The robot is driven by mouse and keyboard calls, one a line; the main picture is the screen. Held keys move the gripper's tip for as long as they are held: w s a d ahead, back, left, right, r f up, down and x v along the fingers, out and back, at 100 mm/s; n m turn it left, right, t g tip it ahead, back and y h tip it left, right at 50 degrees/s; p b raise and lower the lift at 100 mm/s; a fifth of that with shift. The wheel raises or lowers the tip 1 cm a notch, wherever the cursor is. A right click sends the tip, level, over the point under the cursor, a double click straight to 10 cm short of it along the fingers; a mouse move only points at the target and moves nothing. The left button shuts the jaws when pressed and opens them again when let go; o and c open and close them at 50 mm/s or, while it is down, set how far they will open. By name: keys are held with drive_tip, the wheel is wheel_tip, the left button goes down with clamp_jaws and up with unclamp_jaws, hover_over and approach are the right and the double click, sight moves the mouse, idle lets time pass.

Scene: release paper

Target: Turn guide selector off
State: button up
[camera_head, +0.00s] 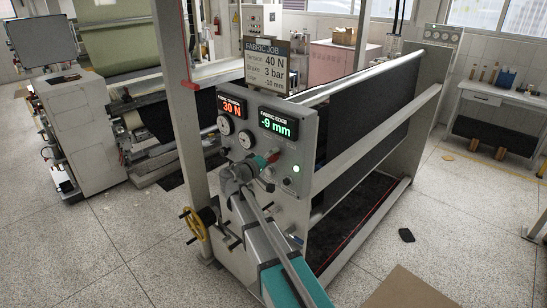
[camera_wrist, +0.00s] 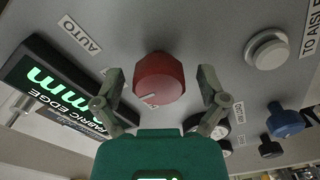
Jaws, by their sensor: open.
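A red selector knob (camera_wrist: 160,78) with a short white pointer line stands out from the grey control panel (camera_wrist: 215,40) in the wrist view. The pointer line sits on the lower left part of its face. An AUTO label (camera_wrist: 80,35) is to its upper left. My gripper (camera_wrist: 163,76) is open, with one finger on each side of the knob. I see gaps between the fingers and the knob; whether they touch at depth I cannot tell. In the head view my gripper (camera_head: 268,160) is close to the panel front and hides part of it.
A green "-9 mm" fabric edge display (camera_head: 278,123) and a red "30 N" display (camera_head: 231,108) are on the panel. A white button (camera_wrist: 268,50), a blue knob (camera_wrist: 286,121) and a black knob (camera_wrist: 270,147) are near the red knob. A yellow handwheel (camera_head: 196,225) is lower left.

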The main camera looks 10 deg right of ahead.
idle(0.3)
drive_tip(key=v, duration=1.2)
idle(0.4)
drive_tip(key=s+d+f+m+g+y+b, duration=0.1)
drive_tip(key=s+d+f+g+y+b, duration=0.1)
drive_tip(key=s+d+f, duration=0.3)
drive_tip(key=s+d+f+g+y+b, duration=0.2)
drive_tip(key=d+f+g, duration=0.1)
drive_tip(key=f, duration=0.4)
drive_tip(key=s+d+f+m+g+y+b, duration=0.1)
drive_tip(key=s+d+f+g+y+b, duration=0.1)
drive_tip(key=s+d+f, duration=0.3)
drive_tip(key=s+a+f+g+y+b, duration=0.2)
drive_tip(key=s+f+g+y+b, duration=0.1)
drive_tip(key=s+f+y, duration=0.5)
drive_tip(key=shift+s+a+f+g+y+b, duration=0.3)
drive_tip(key=shift+s+f+b, duration=0.55)
drive_tip(key=shift+f, duration=1.2)
